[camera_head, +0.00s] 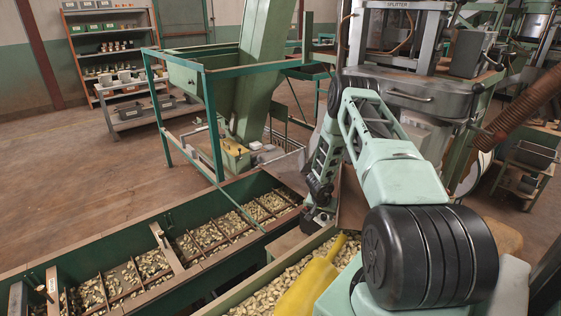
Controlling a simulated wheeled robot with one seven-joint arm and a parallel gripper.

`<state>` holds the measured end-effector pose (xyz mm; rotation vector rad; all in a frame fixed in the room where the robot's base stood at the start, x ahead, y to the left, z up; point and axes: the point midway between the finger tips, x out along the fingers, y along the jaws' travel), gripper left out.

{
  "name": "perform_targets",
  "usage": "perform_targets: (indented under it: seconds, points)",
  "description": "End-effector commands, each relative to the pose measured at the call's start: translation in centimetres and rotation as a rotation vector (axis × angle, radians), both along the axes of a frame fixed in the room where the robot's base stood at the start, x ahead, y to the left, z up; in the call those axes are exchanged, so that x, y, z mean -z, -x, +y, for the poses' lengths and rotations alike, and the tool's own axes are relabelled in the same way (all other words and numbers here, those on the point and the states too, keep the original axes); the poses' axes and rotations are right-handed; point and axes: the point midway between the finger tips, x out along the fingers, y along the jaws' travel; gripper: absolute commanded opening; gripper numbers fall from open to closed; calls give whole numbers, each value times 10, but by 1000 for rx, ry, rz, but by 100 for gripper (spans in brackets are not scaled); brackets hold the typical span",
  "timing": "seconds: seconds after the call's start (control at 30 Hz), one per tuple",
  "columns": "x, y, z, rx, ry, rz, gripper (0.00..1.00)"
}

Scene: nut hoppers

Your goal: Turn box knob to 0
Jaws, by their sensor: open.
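My mint-green arm reaches forward from the lower right, then bends down in the middle of the view. My gripper (318,218) is at its end, small and dark, just above the near hopper's far end. It looks open, and I see nothing held in it. No box knob or dial marking can be made out clearly. A small yellow-green box (234,157) sits at the foot of the green elevator chute, to the left of and beyond my gripper. My arm hides part of the machine behind it.
A long green hopper trough (110,250) with divided compartments of nuts crosses the lower left. A nearer hopper of nuts (270,297) holds a yellow scoop (308,288). A green frame (212,125) surrounds the chute (262,70). Shelves (112,50) stand at back left beyond open floor.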

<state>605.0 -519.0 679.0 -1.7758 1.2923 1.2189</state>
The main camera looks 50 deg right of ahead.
Motion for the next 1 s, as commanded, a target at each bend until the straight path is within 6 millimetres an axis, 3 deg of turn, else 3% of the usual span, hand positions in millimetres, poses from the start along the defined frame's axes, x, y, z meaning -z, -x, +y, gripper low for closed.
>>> perform_targets:
  seconds: [0.27, 1.0]
  points:
    - [1, -3, 0, 274, -1, -3, 45]
    - [3, -11, -5, 1265, 2, -3, 45]
